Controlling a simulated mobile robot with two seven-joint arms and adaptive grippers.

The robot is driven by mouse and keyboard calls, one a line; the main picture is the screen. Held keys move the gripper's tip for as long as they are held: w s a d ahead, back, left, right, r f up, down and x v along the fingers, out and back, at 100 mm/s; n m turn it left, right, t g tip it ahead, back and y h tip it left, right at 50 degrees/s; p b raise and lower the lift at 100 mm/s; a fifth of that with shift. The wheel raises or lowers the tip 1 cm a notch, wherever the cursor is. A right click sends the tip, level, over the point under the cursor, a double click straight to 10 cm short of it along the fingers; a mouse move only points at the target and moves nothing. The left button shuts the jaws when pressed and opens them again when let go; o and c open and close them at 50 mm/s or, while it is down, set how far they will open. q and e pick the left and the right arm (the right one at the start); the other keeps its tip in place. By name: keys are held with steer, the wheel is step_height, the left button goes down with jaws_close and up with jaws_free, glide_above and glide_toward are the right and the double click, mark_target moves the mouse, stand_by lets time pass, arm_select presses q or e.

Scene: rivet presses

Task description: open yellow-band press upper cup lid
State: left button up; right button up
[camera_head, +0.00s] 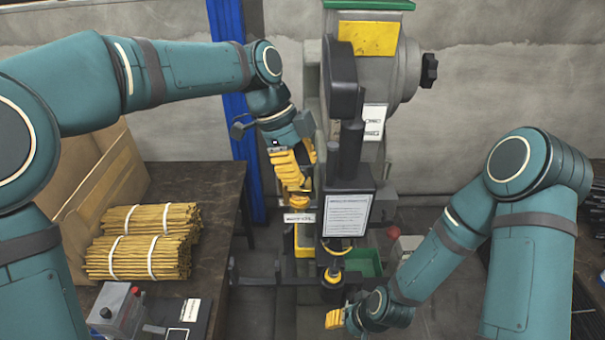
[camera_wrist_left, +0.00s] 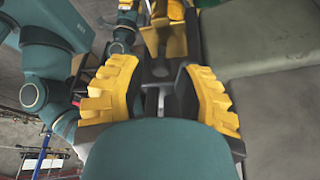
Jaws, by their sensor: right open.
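The press (camera_head: 357,95) stands in the middle of the head view, with a yellow plate (camera_head: 368,38) on its upper body. A yellow ringed part (camera_head: 299,201) sits at the left of its dark head, just below my left fingers. A dark cup with a yellow band (camera_head: 333,277) is lower down. I cannot tell for sure which part is the upper cup lid. My left gripper (camera_head: 297,172) is beside the press head, pointing down. Its fingers are spread in the left wrist view (camera_wrist_left: 160,75), with dark and grey press parts beyond. My right gripper (camera_head: 342,317) is open and low, near the lower cup.
A dark table (camera_head: 210,215) at left holds bundled yellow rods (camera_head: 140,258), a cardboard box (camera_head: 95,185) and a control box (camera_head: 117,310). A blue post (camera_head: 240,140) stands behind. A green bin (camera_head: 365,263) sits behind the press's lower part. Dark stock lies at far right.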

arm_select(q)
steer(key=shift+s+d+f, duration=0.1)
steer(key=shift+d+f, duration=0.15)
steer(key=shift+f, duration=0.45)
steer(key=shift+c, duration=0.3)
jaws_close()
